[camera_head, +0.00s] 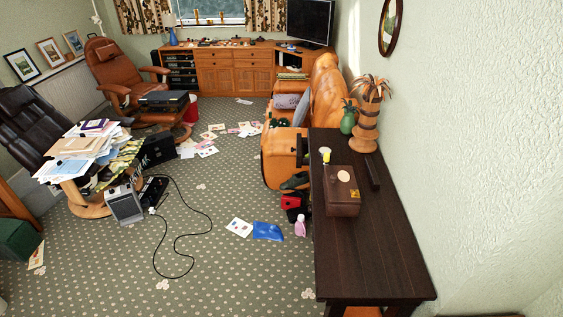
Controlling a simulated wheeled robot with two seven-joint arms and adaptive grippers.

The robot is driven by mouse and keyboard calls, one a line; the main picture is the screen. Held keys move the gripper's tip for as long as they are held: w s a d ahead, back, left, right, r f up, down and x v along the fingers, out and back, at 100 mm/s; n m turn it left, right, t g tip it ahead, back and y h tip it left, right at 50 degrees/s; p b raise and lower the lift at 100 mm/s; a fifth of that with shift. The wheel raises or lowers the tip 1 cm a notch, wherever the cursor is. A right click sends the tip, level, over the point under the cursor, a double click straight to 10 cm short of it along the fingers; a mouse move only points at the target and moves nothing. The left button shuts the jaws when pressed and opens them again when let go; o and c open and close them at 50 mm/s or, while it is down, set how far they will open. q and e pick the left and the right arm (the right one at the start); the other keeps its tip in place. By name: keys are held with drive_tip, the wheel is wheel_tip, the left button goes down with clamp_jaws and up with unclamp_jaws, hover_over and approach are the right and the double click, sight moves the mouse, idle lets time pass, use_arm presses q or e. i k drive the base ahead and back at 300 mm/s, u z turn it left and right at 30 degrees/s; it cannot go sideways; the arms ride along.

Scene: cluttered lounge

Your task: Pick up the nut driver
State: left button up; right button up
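I cannot make out a nut driver for certain in the head view. A small yellow-and-white object (325,155) is at the far left part of the dark wooden table (372,255), behind a brown box; it is too small to tell what it is. Neither of my grippers shows in this view.
The brown box (342,191) and a long dark object (373,171) are on the table, with a green vase (347,122) and a wooden planter (366,125) behind. The near tabletop is bare. A pink bottle (300,226), blue item (267,231), papers and black cable (190,207) litter the carpet.

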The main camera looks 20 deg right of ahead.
sight(326, 155)
drive_tip(key=u, duration=0.05)
drive_tip(key=i, duration=2.8)
drive_tip(key=z, duration=3.25)
drive_tip(key=i, duration=0.5)
